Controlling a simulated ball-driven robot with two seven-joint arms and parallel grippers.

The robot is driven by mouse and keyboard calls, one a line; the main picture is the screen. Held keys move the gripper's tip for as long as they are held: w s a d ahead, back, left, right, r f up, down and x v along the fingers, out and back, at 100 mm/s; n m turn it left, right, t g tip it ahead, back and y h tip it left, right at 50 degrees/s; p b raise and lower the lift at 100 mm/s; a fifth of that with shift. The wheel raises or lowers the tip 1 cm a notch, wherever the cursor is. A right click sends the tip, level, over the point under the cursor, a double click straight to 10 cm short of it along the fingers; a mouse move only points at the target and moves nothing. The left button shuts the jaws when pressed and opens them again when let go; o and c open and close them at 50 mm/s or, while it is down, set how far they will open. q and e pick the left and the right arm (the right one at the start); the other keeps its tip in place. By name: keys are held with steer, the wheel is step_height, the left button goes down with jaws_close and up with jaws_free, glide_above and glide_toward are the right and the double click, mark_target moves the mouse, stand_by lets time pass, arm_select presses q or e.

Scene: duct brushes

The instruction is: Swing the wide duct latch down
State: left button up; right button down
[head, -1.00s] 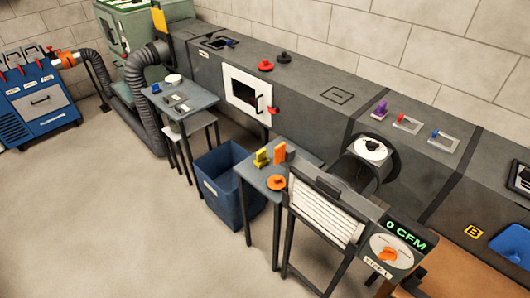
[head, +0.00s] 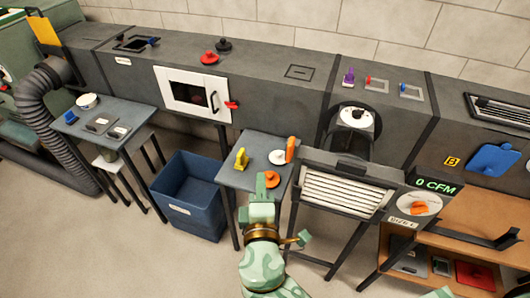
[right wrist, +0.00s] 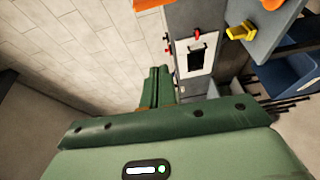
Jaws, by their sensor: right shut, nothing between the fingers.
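A white-framed door (head: 194,94) with a dark window and a black handle is set in the front of the long grey duct. A red latch (head: 232,105) sticks out roughly level at the door's right edge. My right gripper (head: 267,181) is shut and empty, in front of the small table and well short of the latch, below and right of it in the picture. In the right wrist view, the shut fingers (right wrist: 158,88) point toward the wall, and the door (right wrist: 196,58) shows beyond them with red parts at its edges. My left gripper is out of view.
The small grey table (head: 236,178) holds a yellow piece (head: 241,159), an orange upright piece (head: 291,150) and an orange disc (head: 272,179). A blue bin (head: 190,212) stands left of it. A louvered panel (head: 345,190) stands to the right. The floor in front is clear.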

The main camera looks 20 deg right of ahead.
mark_target(290, 150)
steer(key=d+x, duration=0.1)
steer(key=x, duration=0.9)
steer(key=shift+h, duration=0.3)
steer(key=s+d, duration=0.1)
steer(key=s+d+p, duration=0.1)
steer(key=d, duration=0.1)
steer(key=shift+s+d+p, duration=0.25)
steer(key=shift+d+p, duration=0.05)
steer(key=shift+d, duration=0.05)
steer(key=shift+d, duration=0.1)
